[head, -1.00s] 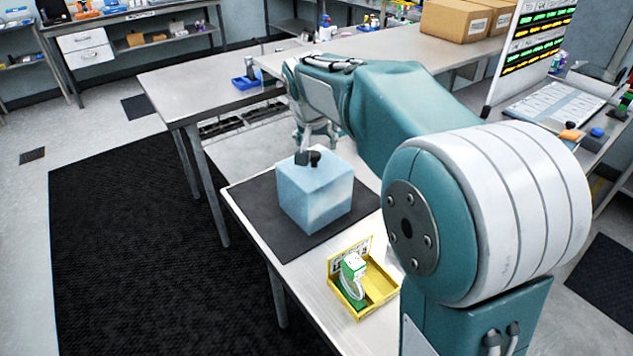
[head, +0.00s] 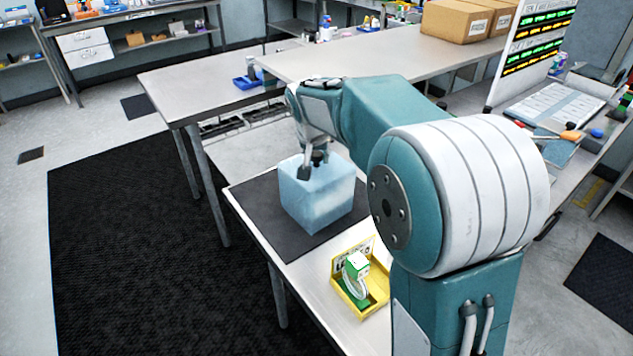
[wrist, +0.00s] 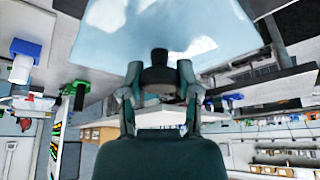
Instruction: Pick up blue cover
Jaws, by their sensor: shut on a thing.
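The blue cover (head: 315,203) is a pale translucent box, upright over the dark mat (head: 247,207) on the table. I cannot tell whether its bottom edge touches the mat. My gripper (head: 316,164) is at its top, pointing down, shut on the cover's dark knob. In the wrist view the cover (wrist: 150,28) fills the top of the picture, and my gripper's fingers (wrist: 159,88) stand on either side of the black knob (wrist: 158,72). The inside of the cover cannot be made out.
A yellow tray (head: 378,289) with a green and white item (head: 357,268) stands near the cover on the same table (head: 322,305). A blue bin (head: 246,81) sits on the table behind. Cardboard boxes (head: 459,20) stand at the back right. Bare mat shows left of the cover.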

